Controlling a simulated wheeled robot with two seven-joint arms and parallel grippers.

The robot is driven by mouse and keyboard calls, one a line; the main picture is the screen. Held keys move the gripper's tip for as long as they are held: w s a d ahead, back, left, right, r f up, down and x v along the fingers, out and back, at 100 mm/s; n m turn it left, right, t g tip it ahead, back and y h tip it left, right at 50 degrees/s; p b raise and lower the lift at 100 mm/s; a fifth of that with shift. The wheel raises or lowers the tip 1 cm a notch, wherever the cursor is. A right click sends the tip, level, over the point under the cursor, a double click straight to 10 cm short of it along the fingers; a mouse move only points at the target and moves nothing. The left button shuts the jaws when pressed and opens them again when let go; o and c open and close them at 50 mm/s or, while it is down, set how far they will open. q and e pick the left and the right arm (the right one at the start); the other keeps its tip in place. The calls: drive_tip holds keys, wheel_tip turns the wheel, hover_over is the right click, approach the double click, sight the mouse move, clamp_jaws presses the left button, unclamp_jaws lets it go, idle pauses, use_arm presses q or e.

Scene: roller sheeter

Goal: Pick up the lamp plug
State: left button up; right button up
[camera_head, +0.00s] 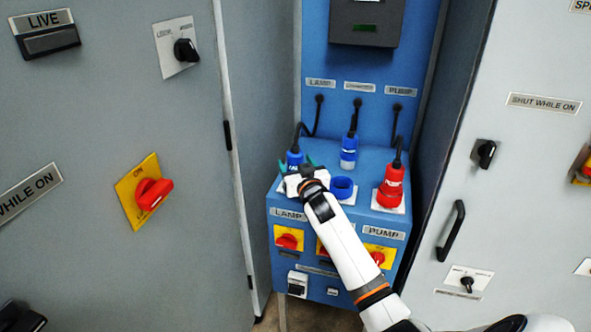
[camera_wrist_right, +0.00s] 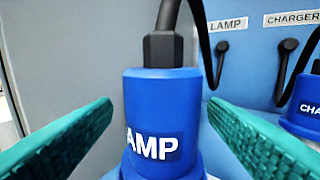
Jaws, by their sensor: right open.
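The lamp plug (camera_head: 295,158) is a blue cylinder with a black cable gland, at the left of the blue cabinet's ledge. In the right wrist view the lamp plug (camera_wrist_right: 163,105) fills the middle, upright, with "AMP" readable on its label. My right gripper (camera_head: 299,167) is at the lamp plug. Its green fingers stand open on either side of the plug in the wrist view (camera_wrist_right: 160,112), with gaps visible on both sides. The plug's lower part and its socket are hidden by my gripper in the head view. My left gripper is not in view.
A blue charger plug (camera_head: 348,150) hangs or stands behind an open blue socket (camera_head: 342,187). A red pump plug (camera_head: 391,185) stands at the right of the ledge. Grey cabinets (camera_head: 130,110) flank the blue cabinet on both sides. Black cables (camera_head: 318,115) run up the back panel.

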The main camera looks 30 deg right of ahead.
drive_tip(key=shift+x, duration=1.7)
drive_tip(key=shift+s, duration=0.1)
drive_tip(key=c, duration=1.2)
wheel_tip(320, 180, up, 10)
drive_tip(key=shift+r+p, duration=0.1)
drive_tip(key=shift+p, duration=0.2)
drive_tip(key=shift+c, duration=0.2)
wheel_tip(320, 180, up, 6)
drive_tip(key=p, duration=0.5)
drive_tip(key=shift+p, duration=0.35)
